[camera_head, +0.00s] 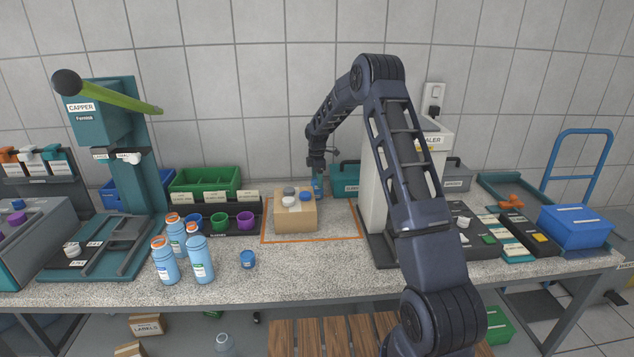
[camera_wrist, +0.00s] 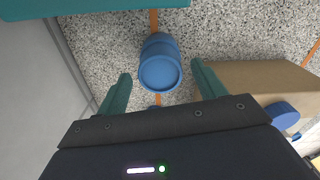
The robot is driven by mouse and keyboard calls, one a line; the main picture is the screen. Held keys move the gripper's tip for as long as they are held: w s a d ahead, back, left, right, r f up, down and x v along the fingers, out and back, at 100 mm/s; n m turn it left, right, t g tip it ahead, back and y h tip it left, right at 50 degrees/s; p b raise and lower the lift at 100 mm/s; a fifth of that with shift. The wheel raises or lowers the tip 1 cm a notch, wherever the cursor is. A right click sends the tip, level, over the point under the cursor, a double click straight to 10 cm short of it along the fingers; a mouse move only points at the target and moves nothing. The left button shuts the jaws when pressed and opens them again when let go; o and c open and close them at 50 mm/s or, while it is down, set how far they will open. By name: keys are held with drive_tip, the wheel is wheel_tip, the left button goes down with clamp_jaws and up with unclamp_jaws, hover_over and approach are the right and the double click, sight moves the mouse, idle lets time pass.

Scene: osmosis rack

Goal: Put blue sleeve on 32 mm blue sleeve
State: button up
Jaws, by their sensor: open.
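My gripper (camera_wrist: 161,70) is open, with its two teal fingers apart. A blue round container (camera_wrist: 160,65) lies ahead of and between the fingertips; no grip on it shows. In the head view, my gripper (camera_head: 317,165) is at the back of the bench, above a blue container (camera_head: 317,187) partly hidden behind the cardboard box. A small blue sleeve-like cup (camera_head: 248,259) stands alone on the front of the bench. A dark rack holds a blue sleeve (camera_head: 195,220), a green sleeve (camera_head: 219,221) and a purple sleeve (camera_head: 245,219). Their size labels are unreadable.
The cardboard box (camera_head: 295,215), with caps on top, stands beside my gripper inside an orange outline. It also shows in the wrist view (camera_wrist: 250,80). A pale sealer (camera_head: 375,190) stands to the right. Several blue bottles (camera_head: 200,260) stand front left.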

wheel_tip(320, 180, up, 11)
drive_tip(key=shift+f, duration=0.2)
idle(0.4)
drive_tip(key=s+d+r+m+t+h, duration=0.1)
drive_tip(key=s+d+r+m, duration=0.4)
drive_tip(key=s+r, duration=0.75)
drive_tip(key=s+d+r+m+t, duration=0.1)
drive_tip(key=s+d+r+m, duration=0.2)
drive_tip(key=s+d+r, duration=0.65)
drive_tip(key=s+d+f+m+t, duration=0.1)
drive_tip(key=s+m, duration=0.5)
drive_tip(key=s, duration=1)
drive_tip(key=s+d+f+m+t+y, duration=0.1)
drive_tip(key=s+m, duration=0.5)
drive_tip(key=s, duration=1.1)
drive_tip(key=shift+d+f+t, duration=0.3)
drive_tip(key=shift+d+f, duration=0.4)
drive_tip(key=shift+f, duration=0.55)
drive_tip(key=shift+s, duration=0.1)
